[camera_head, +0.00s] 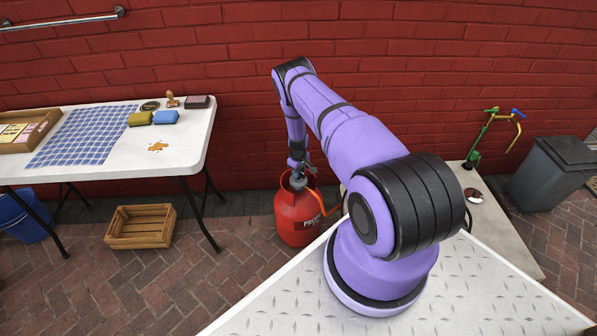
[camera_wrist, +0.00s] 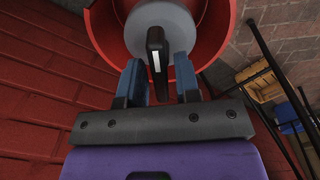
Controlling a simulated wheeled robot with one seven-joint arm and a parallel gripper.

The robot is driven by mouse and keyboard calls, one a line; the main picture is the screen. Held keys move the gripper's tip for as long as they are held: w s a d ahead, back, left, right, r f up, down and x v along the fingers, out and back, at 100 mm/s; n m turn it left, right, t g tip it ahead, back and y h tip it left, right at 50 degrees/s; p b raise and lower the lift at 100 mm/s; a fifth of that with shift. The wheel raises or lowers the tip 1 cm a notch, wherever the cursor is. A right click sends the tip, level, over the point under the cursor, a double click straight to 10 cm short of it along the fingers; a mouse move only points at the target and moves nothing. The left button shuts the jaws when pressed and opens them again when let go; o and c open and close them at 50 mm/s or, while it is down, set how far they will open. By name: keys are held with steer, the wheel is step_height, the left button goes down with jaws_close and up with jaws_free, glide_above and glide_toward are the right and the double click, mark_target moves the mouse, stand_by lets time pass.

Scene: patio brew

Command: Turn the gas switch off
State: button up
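A red propane cylinder (camera_head: 298,225) stands on the brick paving near the wall. In the wrist view its red collar (camera_wrist: 207,45) curves around a round grey valve body (camera_wrist: 185,18). A black switch handle (camera_wrist: 156,42) with a white mark sits in front of that grey body. My gripper (camera_head: 299,176) is at the top of the cylinder. In the wrist view the two blue-grey fingers of my gripper (camera_wrist: 158,75) are open, one on each side of the black handle, with visible gaps to it. In the head view the handle is too small and hidden to make out.
An orange hose (camera_head: 325,205) leaves the cylinder's top. A white table (camera_head: 187,137) with sponges and a grid cloth stands left, a wooden crate (camera_head: 141,226) below it. A low slab (camera_head: 510,235) with a green tap stand (camera_head: 479,142) and a grey bin (camera_head: 556,172) are at right.

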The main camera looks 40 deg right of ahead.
jaws_close()
steer(key=shift+m, duration=9.2)
